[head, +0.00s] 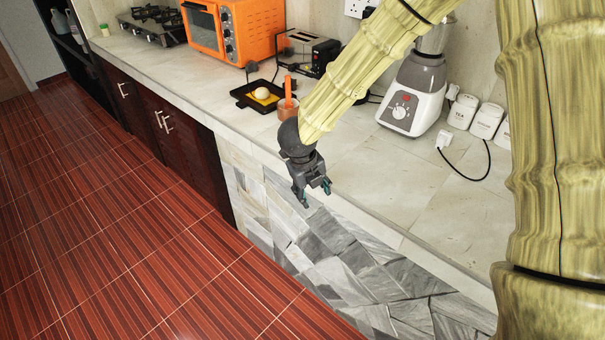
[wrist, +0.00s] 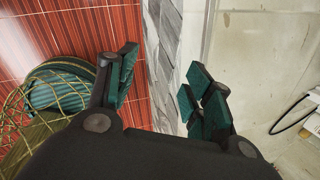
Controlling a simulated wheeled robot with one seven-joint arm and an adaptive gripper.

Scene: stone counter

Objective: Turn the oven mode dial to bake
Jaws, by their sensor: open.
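The orange oven (head: 255,27) stands at the back of the counter in the head view, with its dark door facing left. A column of small dials (head: 228,33) runs down its front panel at the door's right edge. Their markings are too small to read, so I cannot tell which is the mode dial or where it points. My gripper (head: 317,194) is open and empty at the counter's front edge, well to the right of and nearer than the oven. In the wrist view my gripper (wrist: 158,88) shows two spread green-padded fingers with nothing between them. The oven is out of the wrist view.
A black tray (head: 243,101) with a round pale item, an orange-handled pot (head: 288,104) and a black toaster (head: 308,53) stand between my gripper and the oven. A blender (head: 416,92) and white canisters (head: 486,120) are to the right. Near counter (head: 390,180) is clear.

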